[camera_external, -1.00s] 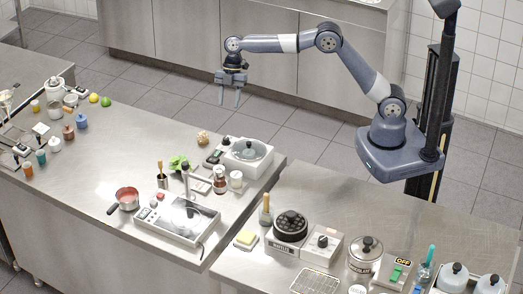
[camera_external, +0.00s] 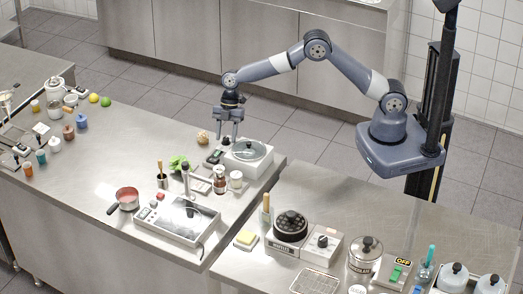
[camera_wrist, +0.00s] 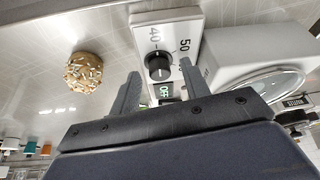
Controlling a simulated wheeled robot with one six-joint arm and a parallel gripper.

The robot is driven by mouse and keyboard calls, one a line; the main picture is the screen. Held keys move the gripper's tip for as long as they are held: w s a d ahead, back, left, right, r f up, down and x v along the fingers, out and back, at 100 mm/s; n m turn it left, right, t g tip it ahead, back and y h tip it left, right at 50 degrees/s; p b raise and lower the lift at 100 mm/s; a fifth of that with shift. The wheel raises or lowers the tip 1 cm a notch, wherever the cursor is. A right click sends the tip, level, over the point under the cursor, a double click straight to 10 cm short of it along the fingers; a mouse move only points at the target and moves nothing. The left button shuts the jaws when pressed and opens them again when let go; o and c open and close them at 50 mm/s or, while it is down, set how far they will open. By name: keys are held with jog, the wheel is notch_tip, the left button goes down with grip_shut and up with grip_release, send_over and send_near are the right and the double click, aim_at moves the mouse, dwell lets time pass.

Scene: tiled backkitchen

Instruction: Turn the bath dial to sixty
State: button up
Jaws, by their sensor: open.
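The bath dial (camera_wrist: 158,66) is a round black knob on a pale panel (camera_wrist: 172,22) in the wrist view. I see no 60, and I cannot tell exactly where the knob points. The panel adjoins the white bath (camera_external: 250,163), which has a glass lid and also shows in the wrist view (camera_wrist: 225,65). My gripper (camera_external: 229,137) is open and empty above the panel, pointing down. In the wrist view its fingers appear on either side of the dial, apparently short of it.
A brown sprinkled bun (camera_wrist: 84,72) lies on the steel counter left of the panel. Jars (camera_external: 236,179), a green plant (camera_external: 179,162) and a hotplate unit (camera_external: 178,220) stand nearby. The counter left of the bun is mostly clear.

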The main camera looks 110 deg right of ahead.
grip_shut()
dwell(0.5)
